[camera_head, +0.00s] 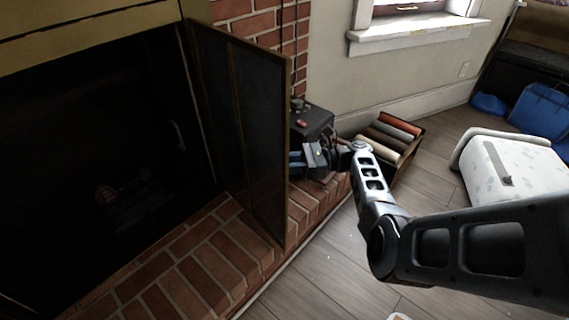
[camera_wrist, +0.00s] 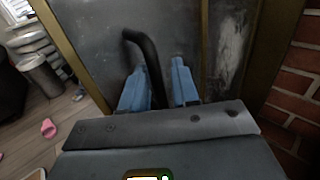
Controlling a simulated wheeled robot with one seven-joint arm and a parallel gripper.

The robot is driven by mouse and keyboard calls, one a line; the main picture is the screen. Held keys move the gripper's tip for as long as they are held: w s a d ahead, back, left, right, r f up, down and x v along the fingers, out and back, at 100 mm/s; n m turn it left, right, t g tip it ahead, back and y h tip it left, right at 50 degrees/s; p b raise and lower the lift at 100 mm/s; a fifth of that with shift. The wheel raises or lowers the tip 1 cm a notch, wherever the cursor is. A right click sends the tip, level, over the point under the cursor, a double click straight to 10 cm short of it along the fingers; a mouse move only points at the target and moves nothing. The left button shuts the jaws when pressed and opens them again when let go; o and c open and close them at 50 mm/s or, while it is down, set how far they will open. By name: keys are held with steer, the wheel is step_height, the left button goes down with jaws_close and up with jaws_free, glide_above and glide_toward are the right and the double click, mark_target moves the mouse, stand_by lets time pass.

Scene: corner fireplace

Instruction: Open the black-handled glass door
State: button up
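The framed glass door (camera_head: 240,125) stands swung out from the fireplace front, over the brick hearth. Its black handle (camera_wrist: 148,62) shows in the wrist view, a bent bar on the dusty glass panel (camera_wrist: 95,50). My gripper (camera_head: 308,160) is beyond the door's free edge in the head view, on the handle side. In the wrist view its two blue fingers (camera_wrist: 160,82) are apart, with the handle's lower part between them, close to the left finger. Clear space shows between handle and right finger. The handle is hidden behind the door in the head view.
The brick hearth (camera_head: 185,265) lies below the door. A dark box (camera_head: 312,118) stands behind my gripper, and a crate of rolls (camera_head: 393,140) is to its right. A pale patterned seat (camera_head: 510,170) stands further right. Wooden floor (camera_head: 325,255) is mostly clear in front.

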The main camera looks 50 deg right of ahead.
steer(key=v, duration=0.7)
steer(key=shift+s+d, duration=0.25)
steer(key=shift+d, duration=0.05)
stand_by(0.3)
